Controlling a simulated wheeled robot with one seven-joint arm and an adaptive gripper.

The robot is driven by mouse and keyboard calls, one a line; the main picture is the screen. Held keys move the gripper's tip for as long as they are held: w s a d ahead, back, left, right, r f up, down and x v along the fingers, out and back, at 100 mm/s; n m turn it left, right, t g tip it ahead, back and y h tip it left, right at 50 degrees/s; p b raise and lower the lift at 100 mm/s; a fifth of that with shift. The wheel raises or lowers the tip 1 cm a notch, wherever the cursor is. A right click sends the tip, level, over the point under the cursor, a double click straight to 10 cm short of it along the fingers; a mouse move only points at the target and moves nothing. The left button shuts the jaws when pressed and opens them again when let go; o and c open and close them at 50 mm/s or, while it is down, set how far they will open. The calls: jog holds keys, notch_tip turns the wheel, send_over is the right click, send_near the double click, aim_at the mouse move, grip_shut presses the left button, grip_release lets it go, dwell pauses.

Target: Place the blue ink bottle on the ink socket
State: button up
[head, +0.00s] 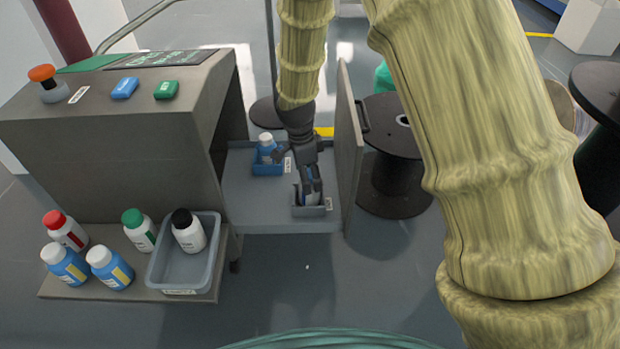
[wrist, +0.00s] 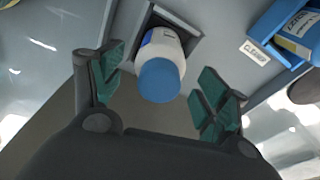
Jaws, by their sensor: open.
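The blue ink bottle, with a blue cap (wrist: 160,80) and white shoulder, stands in a grey socket (wrist: 192,22) in the wrist view. In the head view that grey socket (head: 309,211) is on the shelf, and my gripper hides most of the bottle. My gripper (wrist: 161,92) is open. Its green-padded fingers are on either side of the bottle's cap, with visible gaps, so it does not hold it. In the head view my gripper (head: 304,170) is just above the grey socket.
A blue socket (head: 266,166) beside it holds a blue bottle with a white cap; its label (wrist: 255,51) reads CLEANER. An upright panel (head: 349,150) stands at the shelf's right. Several bottles and a grey tray (head: 182,274) sit on the lower left ledge. Black spools (head: 392,165) stand right.

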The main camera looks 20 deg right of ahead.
jog(key=r+p, duration=0.1)
jog(key=r, duration=0.1)
jog(key=r+p, duration=0.1)
jog(key=r, duration=0.2)
jog(key=a+r+p, duration=0.1)
jog(key=r, duration=0.1)
jog(key=shift+r, duration=0.3)
